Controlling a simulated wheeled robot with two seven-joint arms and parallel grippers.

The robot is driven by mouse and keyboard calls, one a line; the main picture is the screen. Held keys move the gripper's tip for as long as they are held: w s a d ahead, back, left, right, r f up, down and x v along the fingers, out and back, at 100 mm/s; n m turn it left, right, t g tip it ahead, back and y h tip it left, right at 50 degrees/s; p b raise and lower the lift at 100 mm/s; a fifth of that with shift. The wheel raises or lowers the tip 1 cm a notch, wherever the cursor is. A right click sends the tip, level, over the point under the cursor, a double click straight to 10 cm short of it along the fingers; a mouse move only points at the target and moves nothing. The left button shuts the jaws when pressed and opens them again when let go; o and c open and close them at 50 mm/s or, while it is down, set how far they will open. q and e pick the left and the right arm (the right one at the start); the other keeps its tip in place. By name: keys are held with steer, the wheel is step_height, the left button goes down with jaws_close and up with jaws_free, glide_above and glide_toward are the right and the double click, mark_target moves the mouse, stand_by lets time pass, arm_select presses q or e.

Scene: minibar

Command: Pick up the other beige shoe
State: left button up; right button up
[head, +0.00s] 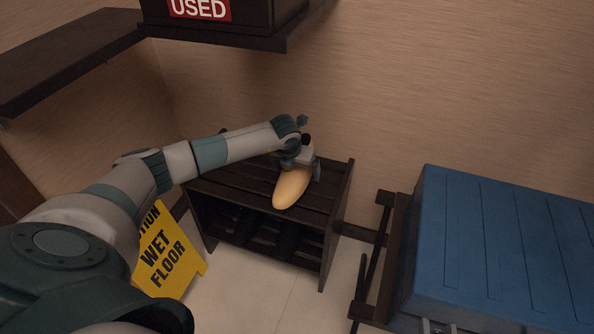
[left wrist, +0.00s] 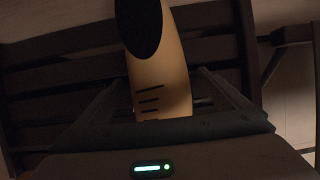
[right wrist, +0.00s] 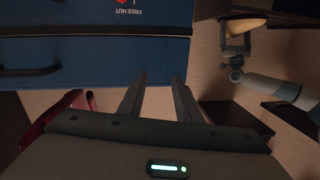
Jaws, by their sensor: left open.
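A beige shoe (head: 291,188) lies on the top of a dark slatted wooden rack (head: 230,192) in the head view. My left gripper (head: 300,163) is over the shoe's rear part, with a finger down beside it. In the left wrist view the shoe (left wrist: 158,75), with its dark opening, lies between the spread fingers of my left gripper (left wrist: 158,85), with gaps at the sides. My right gripper shows only in the right wrist view (right wrist: 159,80). Its fingers are apart with nothing between them. No second shoe is clearly visible.
A large blue case (head: 500,250) stands on a dark stand at the right. A yellow wet floor sign (head: 168,255) stands left of the rack. A dark shelf with a box marked USED (head: 215,15) hangs above. Open floor shows in front of the rack.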

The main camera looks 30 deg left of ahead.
arm_select(q)
steer(key=c, duration=1.4)
steer(key=shift+r, duration=0.15)
